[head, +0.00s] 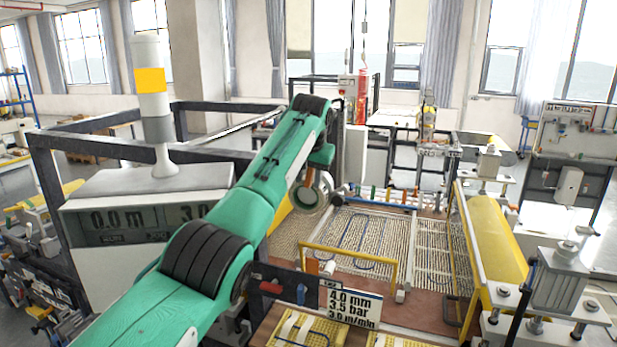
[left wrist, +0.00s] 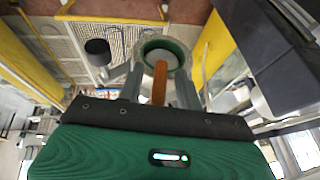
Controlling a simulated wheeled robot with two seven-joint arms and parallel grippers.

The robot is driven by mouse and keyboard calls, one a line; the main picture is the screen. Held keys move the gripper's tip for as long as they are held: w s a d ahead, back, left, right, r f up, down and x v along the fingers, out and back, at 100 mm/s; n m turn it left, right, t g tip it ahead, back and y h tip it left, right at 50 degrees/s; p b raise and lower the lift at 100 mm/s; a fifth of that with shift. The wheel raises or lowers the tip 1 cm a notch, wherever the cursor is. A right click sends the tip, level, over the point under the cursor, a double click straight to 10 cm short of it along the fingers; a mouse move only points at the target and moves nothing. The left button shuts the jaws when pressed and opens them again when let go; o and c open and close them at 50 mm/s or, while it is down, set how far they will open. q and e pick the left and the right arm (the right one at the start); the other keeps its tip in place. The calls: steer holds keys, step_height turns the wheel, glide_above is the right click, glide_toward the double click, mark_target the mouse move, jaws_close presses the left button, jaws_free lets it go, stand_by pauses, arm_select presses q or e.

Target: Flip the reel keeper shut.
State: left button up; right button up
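In the left wrist view the reel (left wrist: 179,46) is a round, green-rimmed ring just beyond the fingers. An orange-brown bar (left wrist: 160,84), which looks like the reel keeper, runs from the ring back toward my palm. My left gripper (left wrist: 161,76) has its fingers apart, one on each side of this bar, with gaps showing. In the head view my left gripper (head: 318,184) is small and partly hidden by the reel and wrist. My right gripper is not in view.
A yellow bar frame (head: 350,248) and a mesh bed (head: 368,240) lie right of my left arm. A yellow roller (head: 497,245) stands further right. A sign reading 4.0 mm (head: 352,304) stands in front. A grey display box (head: 150,212) is at left.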

arm_select(q)
steer(key=shift+s+r, duration=0.1)
steer(key=shift+r, duration=0.15)
steer(key=b+v, duration=0.3)
steer(key=v, duration=0.1)
steer(key=shift+s+d+r, duration=0.1)
steer(key=shift+r, duration=0.1)
steer(key=b, duration=0.1)
glide_toward(309, 173)
steer(key=shift+v, duration=1.4)
